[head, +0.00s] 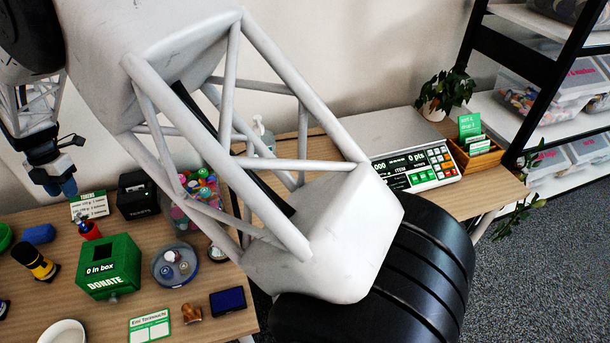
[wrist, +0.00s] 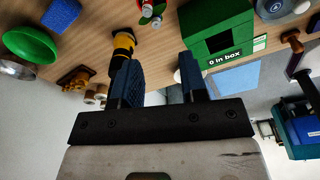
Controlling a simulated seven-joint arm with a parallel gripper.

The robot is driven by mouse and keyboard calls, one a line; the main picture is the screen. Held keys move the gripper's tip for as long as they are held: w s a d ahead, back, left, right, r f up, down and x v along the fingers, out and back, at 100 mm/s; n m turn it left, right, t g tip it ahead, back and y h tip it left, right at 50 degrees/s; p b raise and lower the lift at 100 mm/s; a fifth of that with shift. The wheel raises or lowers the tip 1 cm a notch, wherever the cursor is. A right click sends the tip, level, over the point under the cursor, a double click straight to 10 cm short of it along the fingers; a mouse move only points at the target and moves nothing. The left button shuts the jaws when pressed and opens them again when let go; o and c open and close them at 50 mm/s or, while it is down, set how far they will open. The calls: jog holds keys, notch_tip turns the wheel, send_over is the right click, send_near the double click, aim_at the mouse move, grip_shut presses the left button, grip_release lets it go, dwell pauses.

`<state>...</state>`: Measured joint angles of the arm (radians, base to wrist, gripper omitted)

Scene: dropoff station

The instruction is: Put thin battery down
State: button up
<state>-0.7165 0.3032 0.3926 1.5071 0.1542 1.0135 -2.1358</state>
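My gripper (head: 61,187) is above the back left of the table in the head view, its blue fingers pointing down. In the wrist view its fingers (wrist: 158,62) are apart, and I see nothing held between them. A round grey dish (head: 157,276) with small cylinders in it stands right of the green donate box (head: 108,268). Part of the dish shows at the top right of the wrist view (wrist: 271,12). I cannot tell whether any cylinder there is the thin battery. No thin battery is clearly identifiable.
A yellow and black object (head: 35,262) stands left of the box; a red object (head: 88,229) stands behind it. A white bowl (head: 62,332), a sign (head: 150,326), a brown stamp (head: 191,314) and a dark pad (head: 228,302) are along the front. A scale (head: 415,168) is at right.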

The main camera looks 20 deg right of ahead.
jog(key=s+d+r+m+t, duration=0.1)
jog(key=s+d+r+m, duration=0.35)
jog(key=d, duration=0.75)
jog(key=s+d+r+m, duration=0.1)
jog(key=d+r+m, duration=0.6)
jog(key=d, duration=0.5)
jog(key=s+d+r+m+t, duration=0.1)
jog(key=s+d+r+m, duration=0.25)
jog(key=d+r, duration=0.65)
jog(key=s+d+f+m+t, duration=0.1)
jog(key=s+d+f+m, duration=0.1)
jog(key=s+d+m, duration=0.6)
jog(key=s+d+f+m+t, duration=0.1)
jog(key=s+d+m, duration=0.7)
jog(key=s+d, duration=0.9)
jog(key=shift+s+d+f+m+h, duration=0.3)
jog(key=shift+s+f+m+h, duration=0.15)
jog(key=shift+f, duration=0.35)
